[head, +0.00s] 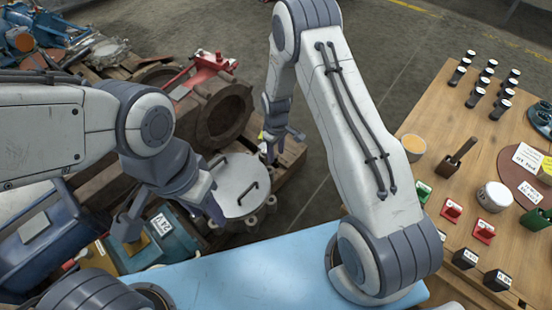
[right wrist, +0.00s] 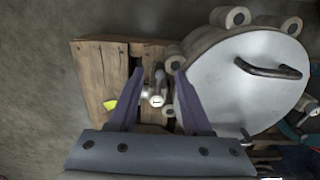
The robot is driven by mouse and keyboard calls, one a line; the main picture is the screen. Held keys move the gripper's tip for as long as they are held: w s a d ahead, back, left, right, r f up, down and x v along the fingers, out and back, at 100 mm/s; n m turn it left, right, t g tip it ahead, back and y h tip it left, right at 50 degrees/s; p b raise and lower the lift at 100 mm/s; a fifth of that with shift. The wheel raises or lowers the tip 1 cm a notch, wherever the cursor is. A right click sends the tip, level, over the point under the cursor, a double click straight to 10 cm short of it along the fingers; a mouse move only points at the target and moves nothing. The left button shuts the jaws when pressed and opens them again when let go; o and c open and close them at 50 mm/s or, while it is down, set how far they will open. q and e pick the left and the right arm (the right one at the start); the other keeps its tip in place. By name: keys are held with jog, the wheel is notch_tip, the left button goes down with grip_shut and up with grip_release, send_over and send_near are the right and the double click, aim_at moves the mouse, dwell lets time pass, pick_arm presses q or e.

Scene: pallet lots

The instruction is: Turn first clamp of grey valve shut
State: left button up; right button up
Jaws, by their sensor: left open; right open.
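The grey valve (head: 236,178) has a round pale grey lid with a bar handle and lugs around its rim. It lies on a wooden pallet, and its lid also fills the right side of the right wrist view (right wrist: 235,85). A small metal clamp (right wrist: 157,98) with a pale end stands at the lid's left edge there. My right gripper (right wrist: 160,72) is open, its fingers on either side of the clamp; contact cannot be told. In the head view it is at the valve's upper right (head: 283,142). My left gripper (head: 170,215) is open and empty, left of the valve.
A blue box labelled A12 (head: 165,242) lies below my left gripper. A rusty flanged part (head: 215,112) and a red part (head: 212,66) lie behind the valve. A wooden table (head: 430,115) with jars and small blocks stands at right. Floor between is clear.

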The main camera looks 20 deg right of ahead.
jog(key=shift+f, duration=0.8)
grip_shut()
